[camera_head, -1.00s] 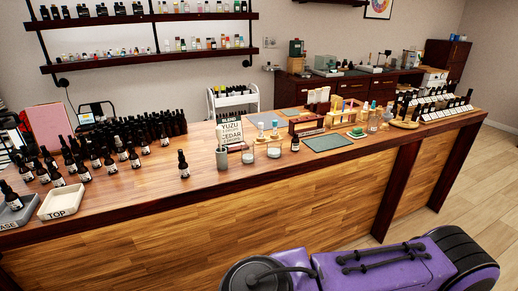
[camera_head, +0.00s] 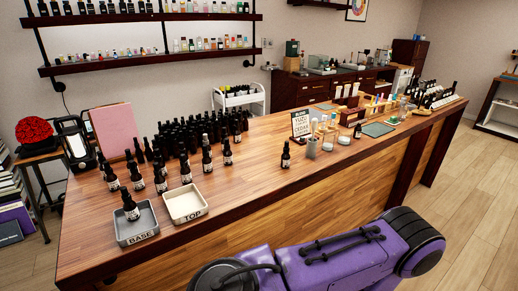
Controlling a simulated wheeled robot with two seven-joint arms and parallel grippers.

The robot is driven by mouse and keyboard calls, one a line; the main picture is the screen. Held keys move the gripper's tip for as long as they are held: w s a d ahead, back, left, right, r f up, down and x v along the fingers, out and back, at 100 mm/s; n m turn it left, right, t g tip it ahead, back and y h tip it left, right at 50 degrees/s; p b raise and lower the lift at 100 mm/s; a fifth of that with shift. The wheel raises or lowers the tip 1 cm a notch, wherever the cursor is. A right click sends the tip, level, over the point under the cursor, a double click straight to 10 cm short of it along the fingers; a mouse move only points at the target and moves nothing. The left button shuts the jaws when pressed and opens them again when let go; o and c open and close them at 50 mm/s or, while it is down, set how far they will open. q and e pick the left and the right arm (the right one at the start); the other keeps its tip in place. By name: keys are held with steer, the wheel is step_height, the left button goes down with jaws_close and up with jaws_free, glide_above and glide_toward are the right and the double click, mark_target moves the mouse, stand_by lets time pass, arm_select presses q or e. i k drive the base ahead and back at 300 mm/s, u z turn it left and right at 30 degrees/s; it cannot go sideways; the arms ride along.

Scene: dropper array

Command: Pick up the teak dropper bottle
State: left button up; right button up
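Many dark dropper bottles with white labels stand on the wooden counter (camera_head: 240,195). A dense cluster (camera_head: 190,135) stands at the back, and several bottles stand looser in front of it. One bottle (camera_head: 130,207) stands in the grey BASE tray (camera_head: 138,232). A single bottle (camera_head: 285,156) stands apart near the middle of the counter. The labels are too small to read, so I cannot tell which bottle is teak. Neither of my grippers shows in the view.
A white TOP tray (camera_head: 186,205) sits beside the BASE tray and looks empty. A sign (camera_head: 300,124), a grey cup (camera_head: 311,149) and small jars stand right of the single bottle. Red flowers (camera_head: 44,130) are at far left. The counter front between trays and single bottle is clear.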

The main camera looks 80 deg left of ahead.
mark_target(286, 158)
steer(key=u, duration=1.5)
